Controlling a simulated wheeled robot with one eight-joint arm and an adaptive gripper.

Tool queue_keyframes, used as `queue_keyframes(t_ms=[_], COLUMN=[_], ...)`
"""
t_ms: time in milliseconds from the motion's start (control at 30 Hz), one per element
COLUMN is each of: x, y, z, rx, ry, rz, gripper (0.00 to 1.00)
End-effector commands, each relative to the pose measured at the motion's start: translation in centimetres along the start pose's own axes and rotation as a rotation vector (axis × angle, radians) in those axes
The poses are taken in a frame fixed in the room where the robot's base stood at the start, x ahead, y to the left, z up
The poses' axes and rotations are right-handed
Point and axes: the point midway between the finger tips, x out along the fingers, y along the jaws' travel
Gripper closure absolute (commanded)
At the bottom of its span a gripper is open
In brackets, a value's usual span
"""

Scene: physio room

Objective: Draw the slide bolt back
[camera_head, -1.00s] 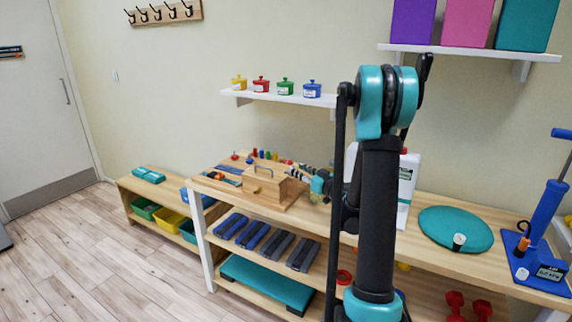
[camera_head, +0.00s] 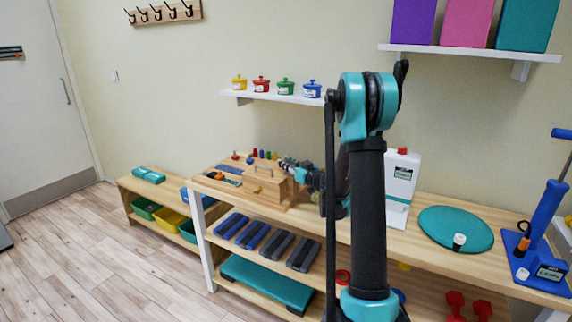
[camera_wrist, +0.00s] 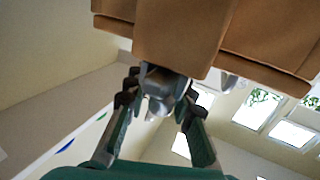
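A grey metal piece (camera_wrist: 160,82), which looks like the slide bolt, sticks out below the wood. My gripper (camera_wrist: 158,97) has its two fingers apart, one on each side of this metal piece. Whether they touch it is unclear. The bolt cannot be made out in the head view.
Small coloured pegs (camera_head: 262,154) stand behind the box. A wall shelf (camera_head: 285,98) with several small pots hangs above.

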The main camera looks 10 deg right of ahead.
Motion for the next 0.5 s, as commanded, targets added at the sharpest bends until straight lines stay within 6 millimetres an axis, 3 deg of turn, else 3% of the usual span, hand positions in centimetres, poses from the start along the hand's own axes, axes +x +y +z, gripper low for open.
queue_keyframes(t_ms=[167,500], x=[-0.02,-0.04], y=[-0.01,-0.02], z=[0.0,0.0], rx=[0.0,0.0], ry=[0.0,0.0], rz=[0.0,0.0], gripper=[1.0,1.0])
